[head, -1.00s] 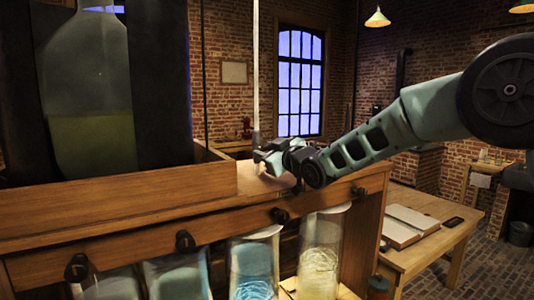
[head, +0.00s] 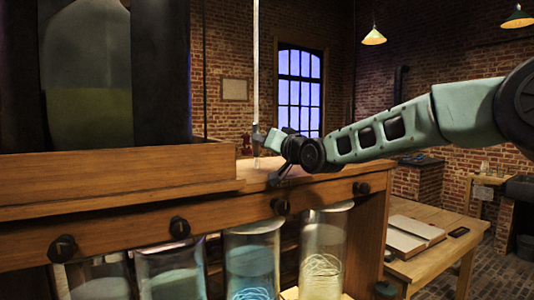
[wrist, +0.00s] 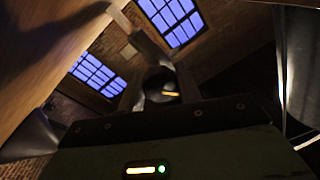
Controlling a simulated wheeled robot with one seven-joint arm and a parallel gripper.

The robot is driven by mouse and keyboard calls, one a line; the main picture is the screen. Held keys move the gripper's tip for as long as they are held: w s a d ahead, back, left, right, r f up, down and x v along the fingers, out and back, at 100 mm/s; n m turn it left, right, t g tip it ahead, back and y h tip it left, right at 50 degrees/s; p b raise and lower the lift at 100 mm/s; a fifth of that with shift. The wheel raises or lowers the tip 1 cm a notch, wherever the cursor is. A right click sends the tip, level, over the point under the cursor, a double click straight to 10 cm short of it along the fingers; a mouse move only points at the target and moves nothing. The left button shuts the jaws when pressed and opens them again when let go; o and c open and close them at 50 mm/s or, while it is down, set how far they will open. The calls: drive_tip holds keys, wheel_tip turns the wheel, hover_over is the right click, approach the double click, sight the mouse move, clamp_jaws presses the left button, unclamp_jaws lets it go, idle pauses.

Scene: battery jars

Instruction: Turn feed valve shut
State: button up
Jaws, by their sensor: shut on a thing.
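The feed valve is a small dark fitting (head: 256,136) low on a pale vertical pipe (head: 256,70) in the head view. My gripper (head: 268,140) is at it, just above the wooden bench top, and hides much of it. In the wrist view, a dark round knob (wrist: 161,84) with a short yellow mark sits straight ahead of my gripper's palm. My gripper is shut on this valve. The fingertips are too dark and small to show their exact contact, and I cannot tell how far the valve is turned.
Several black knobs (head: 180,228) line the bench's front rail (head: 120,236), above glass jars (head: 251,262). A large bottle (head: 88,75) stands in a wooden tray (head: 120,180) at the left. A table (head: 440,228) with an open book (head: 415,234) is at the right.

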drive_tip(key=m+b, duration=0.4)
drive_tip(key=m, duration=0.1)
drive_tip(key=shift+f+m+t+h, duration=0.15)
drive_tip(key=shift+m+t+h, duration=0.15)
drive_tip(key=shift+m+b, duration=0.9)
drive_tip(key=shift+m, duration=0.3)
drive_tip(key=shift+r, duration=0.2)
drive_tip(key=o, duration=1)
drive_tip(key=shift+c, duration=0.2)
drive_tip(key=shift+s+d, duration=0.1)
